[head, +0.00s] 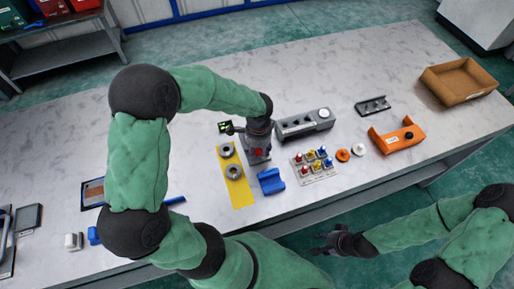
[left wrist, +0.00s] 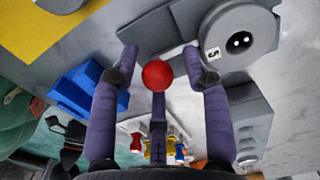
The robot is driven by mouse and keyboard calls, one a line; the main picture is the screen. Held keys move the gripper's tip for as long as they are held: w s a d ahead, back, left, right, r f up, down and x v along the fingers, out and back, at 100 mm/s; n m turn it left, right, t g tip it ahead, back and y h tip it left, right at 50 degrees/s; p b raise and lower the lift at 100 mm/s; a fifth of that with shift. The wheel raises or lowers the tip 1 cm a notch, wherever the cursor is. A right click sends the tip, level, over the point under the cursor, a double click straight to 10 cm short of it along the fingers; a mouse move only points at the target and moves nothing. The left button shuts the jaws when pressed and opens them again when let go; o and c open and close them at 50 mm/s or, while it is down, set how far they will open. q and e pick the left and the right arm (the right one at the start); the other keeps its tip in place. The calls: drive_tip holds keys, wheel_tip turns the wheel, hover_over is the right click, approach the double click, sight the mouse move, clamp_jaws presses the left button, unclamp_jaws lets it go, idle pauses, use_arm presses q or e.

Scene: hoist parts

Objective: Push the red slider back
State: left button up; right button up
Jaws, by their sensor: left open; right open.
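The red slider shows as a round red knob (left wrist: 158,74) in the left wrist view, between my left gripper's purple fingers (left wrist: 160,60). Gaps show on both sides of the knob; whether anything touches it I cannot tell. In the head view, a small red spot of it (head: 258,152) shows on a grey device (head: 256,158), just below my left gripper (head: 259,136). My left gripper is open, its fingertips mostly hidden by the hand in the head view. My right gripper (head: 332,243) is open and empty, off the table's front edge.
A yellow mat (head: 241,195) with two grey rings lies left of the device. A blue block (head: 271,181) stands in front, a grey housing (head: 305,124) behind right. A plate of coloured parts (head: 314,166), an orange part (head: 397,135) and a brown tray (head: 430,73) lie further right.

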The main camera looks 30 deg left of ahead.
use_arm(q)
drive_tip(key=shift+r+p, duration=2.7)
drive_tip(key=shift+r, duration=0.7)
